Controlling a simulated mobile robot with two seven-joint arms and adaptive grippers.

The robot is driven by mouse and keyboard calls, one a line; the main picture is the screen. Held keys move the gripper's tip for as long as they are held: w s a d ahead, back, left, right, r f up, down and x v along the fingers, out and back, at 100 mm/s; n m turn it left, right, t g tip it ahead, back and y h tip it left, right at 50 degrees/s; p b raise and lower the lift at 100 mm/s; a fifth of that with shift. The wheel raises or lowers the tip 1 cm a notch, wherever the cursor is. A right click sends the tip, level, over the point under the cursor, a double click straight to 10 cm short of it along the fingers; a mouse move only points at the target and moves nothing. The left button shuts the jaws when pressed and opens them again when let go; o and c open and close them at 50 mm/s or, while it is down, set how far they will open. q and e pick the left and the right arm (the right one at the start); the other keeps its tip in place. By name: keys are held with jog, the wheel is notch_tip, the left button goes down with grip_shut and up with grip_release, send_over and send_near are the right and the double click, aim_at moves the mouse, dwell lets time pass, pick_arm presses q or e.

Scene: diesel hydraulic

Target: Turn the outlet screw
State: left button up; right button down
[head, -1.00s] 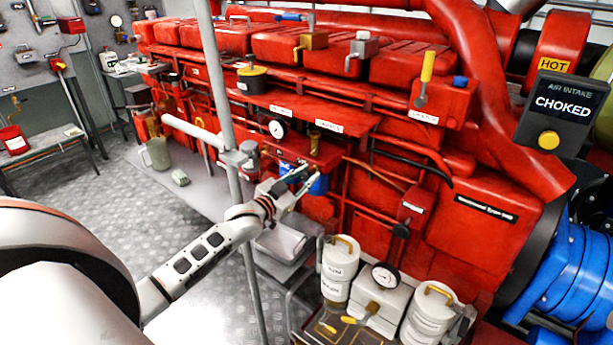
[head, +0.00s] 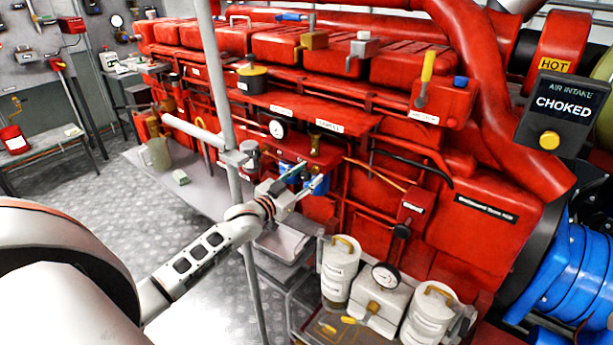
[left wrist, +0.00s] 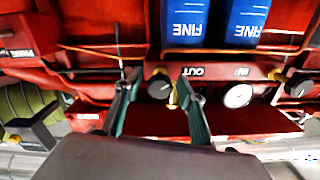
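In the left wrist view, a black round knob (left wrist: 159,86) with brass parts by it sits beside the upside-down OUT label (left wrist: 193,71); it looks like the outlet screw. My left gripper (left wrist: 161,84) is open, with one finger on each side of the knob; I cannot tell whether either touches it. Two blue filters marked FINE (left wrist: 187,22) are above in this view. In the head view, my left gripper (head: 313,173) reaches the blue filters (head: 317,186) on the engine side and partly hides them; the outlet screw cannot be made out there. My right gripper is not in view.
A similar knob (left wrist: 299,85) and a round gauge (left wrist: 238,95) are near the IN label. In the head view, a grey vertical post (head: 228,110) stands by my left arm. A cart with white canisters (head: 340,270) is below right. Red engine pipes surround the filters.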

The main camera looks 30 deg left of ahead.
pick_arm(q)
jog(key=shift+s, duration=0.1)
jog(key=s+a, duration=0.1)
jog(key=s, duration=1)
jog(key=shift+s, duration=0.4)
jog(key=s+d+f+g, duration=0.3)
jog(key=s+d+f, duration=0.7)
jog(key=s+f, duration=0.2)
jog(key=s+d+f+g, duration=0.4)
jog(key=s+d+f, duration=0.7)
jog(key=f, duration=0.5)
jog(key=shift+s+d+f+m+g+h, duration=0.3)
jog(key=shift+s+h, duration=0.05)
jog(key=shift+h, duration=0.05)
